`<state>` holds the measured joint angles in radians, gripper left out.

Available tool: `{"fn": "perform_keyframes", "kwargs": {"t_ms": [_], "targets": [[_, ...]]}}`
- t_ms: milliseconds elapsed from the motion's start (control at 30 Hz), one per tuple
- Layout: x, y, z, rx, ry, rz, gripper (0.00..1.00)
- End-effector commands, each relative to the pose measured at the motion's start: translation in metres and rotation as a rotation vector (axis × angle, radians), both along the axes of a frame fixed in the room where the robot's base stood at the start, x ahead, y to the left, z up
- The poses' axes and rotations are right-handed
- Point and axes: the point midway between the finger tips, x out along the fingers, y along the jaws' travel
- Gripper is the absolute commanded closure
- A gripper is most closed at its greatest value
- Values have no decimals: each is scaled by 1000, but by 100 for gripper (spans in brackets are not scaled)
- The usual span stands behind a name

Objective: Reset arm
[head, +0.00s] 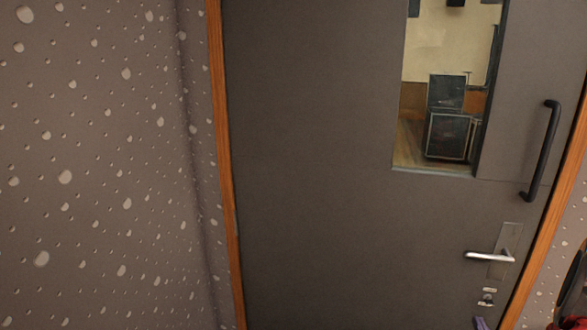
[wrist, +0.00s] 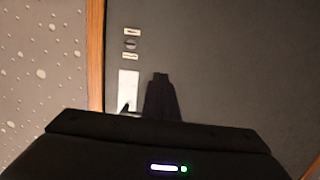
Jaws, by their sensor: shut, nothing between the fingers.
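My gripper (wrist: 160,80) shows dark in the wrist view, its fingers together and nothing held. It overlaps the grey door (wrist: 225,60) in the picture, just right of the metal handle plate (wrist: 129,88). I cannot tell how far it is from the door. The dark wrist body hides the lower part of that view. In the head view, the door (head: 320,200) is grey with a silver lever handle (head: 489,257) at lower right. I cannot make out my gripper there for sure.
A black pull bar (head: 541,150) is on the door beside a window (head: 440,125), through which dark boxes show. An orange wooden frame (head: 222,160) edges the door. A pitted grey wall (head: 90,170) fills the left. A red and dark object (head: 573,318) is cut off at bottom right.

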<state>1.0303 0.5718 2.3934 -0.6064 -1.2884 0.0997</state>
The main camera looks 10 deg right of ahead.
Motion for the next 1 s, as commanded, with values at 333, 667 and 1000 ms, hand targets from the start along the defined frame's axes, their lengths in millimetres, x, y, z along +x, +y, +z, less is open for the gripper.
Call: {"fn": "perform_keyframes", "kwargs": {"t_ms": [333, 667, 1000], "targets": [[-44, -8, -85, 169, 366, -120, 100], [-76, 15, -97, 281, 649, -185, 100], [-91, 72, -65, 374, 878, -195, 100]]}}
